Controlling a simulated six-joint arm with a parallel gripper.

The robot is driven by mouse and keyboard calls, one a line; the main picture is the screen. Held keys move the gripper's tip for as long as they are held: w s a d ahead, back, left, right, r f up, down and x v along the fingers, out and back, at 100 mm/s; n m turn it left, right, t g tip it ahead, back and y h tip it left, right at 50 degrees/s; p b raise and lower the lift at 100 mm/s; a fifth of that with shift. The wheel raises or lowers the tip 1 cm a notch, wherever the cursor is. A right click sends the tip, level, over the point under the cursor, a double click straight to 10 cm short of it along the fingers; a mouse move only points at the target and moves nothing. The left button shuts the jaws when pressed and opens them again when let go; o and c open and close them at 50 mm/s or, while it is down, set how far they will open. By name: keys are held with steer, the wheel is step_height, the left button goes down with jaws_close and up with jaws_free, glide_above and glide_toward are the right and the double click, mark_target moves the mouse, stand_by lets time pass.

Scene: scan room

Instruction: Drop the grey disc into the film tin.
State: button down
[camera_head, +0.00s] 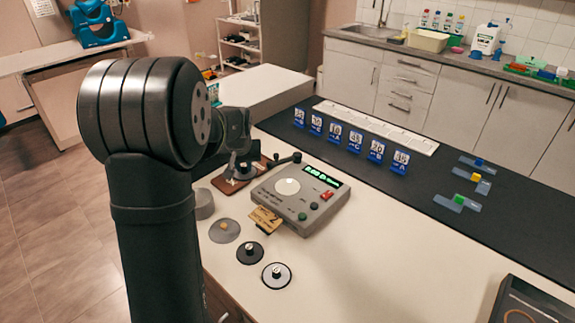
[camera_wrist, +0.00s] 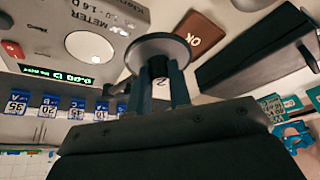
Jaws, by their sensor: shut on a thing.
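My gripper (camera_wrist: 160,80) is shut on the stem of a grey disc (camera_wrist: 158,50), whose broad face shows beyond the fingertips in the wrist view. In the head view my gripper (camera_head: 243,165) is over a brown plate (camera_head: 226,185), beside the meter; the held disc is hard to make out there. A short grey round container (camera_head: 203,204), perhaps the film tin, stands at the left edge of the worktop, partly behind my arm. Its inside cannot be seen.
A grey meter (camera_head: 308,205) with a lit display and a dark arm stands close right of my gripper.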

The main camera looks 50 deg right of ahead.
steer(key=w+a+f+n+y, duration=0.1)
steer(key=w+a+n, duration=0.2)
steer(key=w+a, duration=0.65)
steer(key=shift+n+t, duration=0.3)
steer(key=shift+t, duration=0.2)
steer(key=shift+a+f, duration=0.2)
steer(key=shift+f, duration=0.85)
steer(key=shift+a+f, duration=0.2)
steer(key=shift+f, duration=0.9)
steer(key=shift+a+f, duration=0.2)
steer(key=shift+f, duration=0.85)
steer(key=c, duration=1.2)
jaws_free()
steer(key=shift+c, duration=0.2)
steer(key=shift+r, duration=0.1)
steer(key=v, duration=1.7)
